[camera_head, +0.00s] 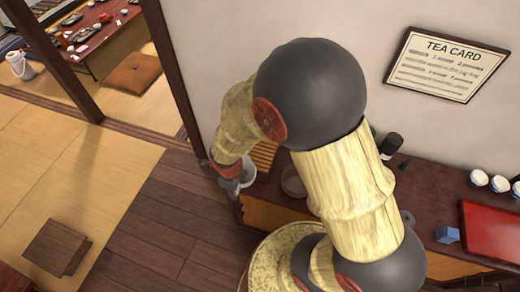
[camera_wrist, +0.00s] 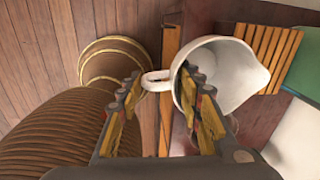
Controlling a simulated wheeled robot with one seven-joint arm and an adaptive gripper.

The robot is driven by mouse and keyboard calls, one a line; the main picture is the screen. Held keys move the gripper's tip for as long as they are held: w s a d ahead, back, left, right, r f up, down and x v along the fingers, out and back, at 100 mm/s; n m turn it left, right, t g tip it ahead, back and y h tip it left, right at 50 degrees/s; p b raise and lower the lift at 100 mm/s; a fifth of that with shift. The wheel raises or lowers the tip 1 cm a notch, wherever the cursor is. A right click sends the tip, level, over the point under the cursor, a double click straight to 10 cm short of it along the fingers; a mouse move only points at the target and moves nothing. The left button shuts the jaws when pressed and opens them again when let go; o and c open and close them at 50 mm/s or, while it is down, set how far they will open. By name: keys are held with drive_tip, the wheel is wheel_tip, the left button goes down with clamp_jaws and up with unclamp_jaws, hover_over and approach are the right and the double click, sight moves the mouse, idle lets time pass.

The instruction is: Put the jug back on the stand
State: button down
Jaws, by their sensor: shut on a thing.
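A white jug with a spout (camera_wrist: 224,72) is in the wrist view, its open mouth facing the camera. My gripper (camera_wrist: 160,88) is shut on the jug's handle (camera_wrist: 156,81), which lies between the two fingers. In the head view my gripper (camera_head: 229,178) is at the left end of the dark counter, with the jug (camera_head: 247,173) partly hidden beside it. The slatted wooden stand (camera_wrist: 274,45) shows behind the jug's spout side in the wrist view. In the head view the stand (camera_head: 263,156) is partly covered by my arm. I cannot tell the jug's height above the counter.
The dark counter (camera_head: 437,193) holds a dark bottle (camera_head: 391,145), a blue cube (camera_head: 447,235), a red tray (camera_head: 497,232) and white cups (camera_head: 479,178). A green item (camera_wrist: 304,68) lies right of the stand. A wooden step (camera_head: 57,247) stands on the open floor left.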

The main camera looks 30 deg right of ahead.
drive_tip(key=shift+s+d+m, duration=0.1)
drive_tip(key=shift+s+m, duration=0.05)
drive_tip(key=shift+m, duration=0.35)
drive_tip(key=w+d, duration=0.3)
drive_tip(key=d, duration=0.1)
drive_tip(key=w+d, duration=0.4)
drive_tip(key=d, duration=0.1)
drive_tip(key=w+d, duration=0.3)
drive_tip(key=d, duration=0.2)
drive_tip(key=shift+w, duration=0.4)
drive_tip(key=shift+f+b, duration=0.3)
drive_tip(key=shift+f, duration=1.45)
drive_tip(key=shift+f, duration=0.1)
drive_tip(key=c, duration=1.2)
unclamp_jaws()
